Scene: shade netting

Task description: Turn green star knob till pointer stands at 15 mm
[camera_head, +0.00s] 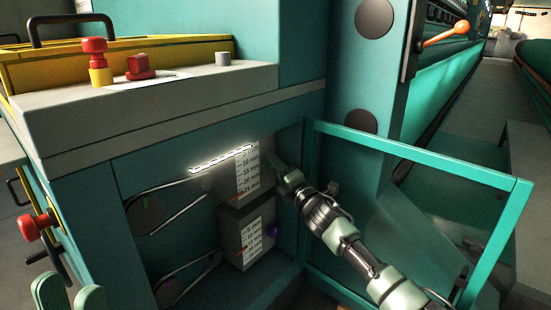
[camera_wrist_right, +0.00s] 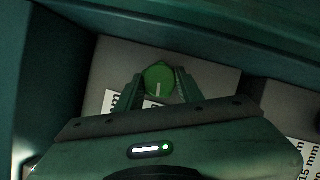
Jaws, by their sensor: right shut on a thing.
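The green star knob (camera_wrist_right: 158,76), with a white mark on its face, sits between the two fingers of my right gripper (camera_wrist_right: 160,84) in the right wrist view. In the head view my right gripper (camera_head: 282,172) is at the right side of the upper grey block and hides the knob. That block carries a white millimetre scale (camera_head: 249,172) with 10 to 25 mm readable. A small red pointer (camera_head: 239,197) shows near the scale's lower end, around 25 mm; its exact reading is too small to tell. My left gripper (camera_head: 70,292) is open and empty at the lower left.
A lower block has a similar scale (camera_head: 251,241) and a purple knob (camera_head: 272,230). A teal open door frame (camera_head: 425,155) stands right of my right arm. A red knob (camera_head: 36,226) is on the left side. Curved rods (camera_head: 165,187) run left of the blocks.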

